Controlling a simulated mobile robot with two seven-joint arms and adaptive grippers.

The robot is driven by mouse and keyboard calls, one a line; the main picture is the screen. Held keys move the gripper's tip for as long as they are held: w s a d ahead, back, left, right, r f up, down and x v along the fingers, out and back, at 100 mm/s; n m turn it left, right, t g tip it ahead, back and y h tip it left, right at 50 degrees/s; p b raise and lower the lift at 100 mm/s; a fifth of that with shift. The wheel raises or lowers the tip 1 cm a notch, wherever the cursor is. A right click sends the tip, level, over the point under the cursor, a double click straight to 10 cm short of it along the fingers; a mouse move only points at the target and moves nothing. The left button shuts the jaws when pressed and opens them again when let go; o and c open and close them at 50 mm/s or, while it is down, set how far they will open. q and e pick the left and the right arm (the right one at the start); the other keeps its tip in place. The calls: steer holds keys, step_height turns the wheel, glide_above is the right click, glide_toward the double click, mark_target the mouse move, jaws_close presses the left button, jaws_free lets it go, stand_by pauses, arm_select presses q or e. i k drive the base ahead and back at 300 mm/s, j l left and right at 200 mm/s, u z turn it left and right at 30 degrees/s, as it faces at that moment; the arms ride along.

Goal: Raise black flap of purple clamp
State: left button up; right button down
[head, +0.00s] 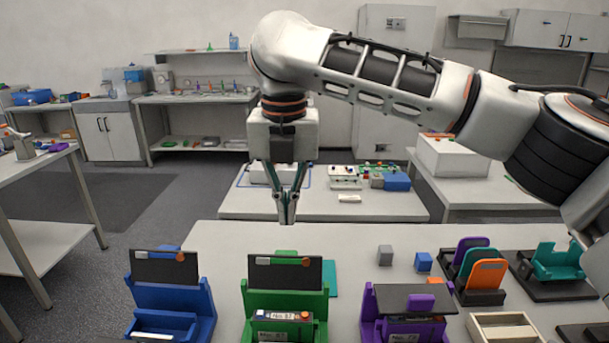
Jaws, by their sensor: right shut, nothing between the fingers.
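The purple clamp (368,308) stands at the front right of the table. Its black flap (396,298) lies roughly level over the top, with a small purple tab (420,301) on it. A battery with a label sits in the clamp under the flap, partly hidden. My right gripper (288,222) is shut and empty, pointing down. In the picture it is above the green clamp and up to the left of the purple clamp, apart from both. My left gripper is not in view.
The blue clamp (190,297) and green clamp (258,300) stand left of it with black flaps upright. Grey (385,255) and blue (424,262) cubes lie behind. A rack with coloured plates (487,274), a teal holder (556,262) and a wooden tray (477,329) stand right.

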mark_target(393, 299)
steer(key=k, duration=0.9)
